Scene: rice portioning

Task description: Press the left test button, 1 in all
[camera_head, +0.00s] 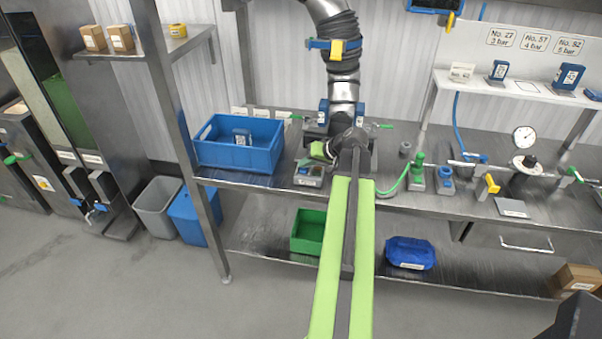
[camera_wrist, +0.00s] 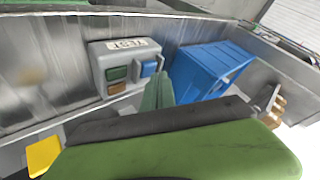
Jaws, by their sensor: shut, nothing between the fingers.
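A grey test box (camera_wrist: 101,66) with a label reading TEST stands on the metal bench in the wrist view. It carries a green button (camera_wrist: 117,73), a brownish button (camera_wrist: 117,88) and a blue part (camera_wrist: 148,69). Which of these is the left test button I cannot tell. The box (camera_head: 308,180) also shows small in the head view, right of the blue crate. My gripper (camera_wrist: 159,82) is shut and empty, its green fingertips close to the blue part. Whether they touch it is unclear. In the head view my gripper (camera_head: 320,152) is just above the box, partly hidden by my arm.
A blue crate (camera_head: 233,157) stands left of the test box; it also shows in the wrist view (camera_wrist: 205,72). Green-handled fittings (camera_head: 417,178) and a gauge (camera_head: 524,135) stand right on the bench. A green bin (camera_head: 306,235) sits on the lower shelf.

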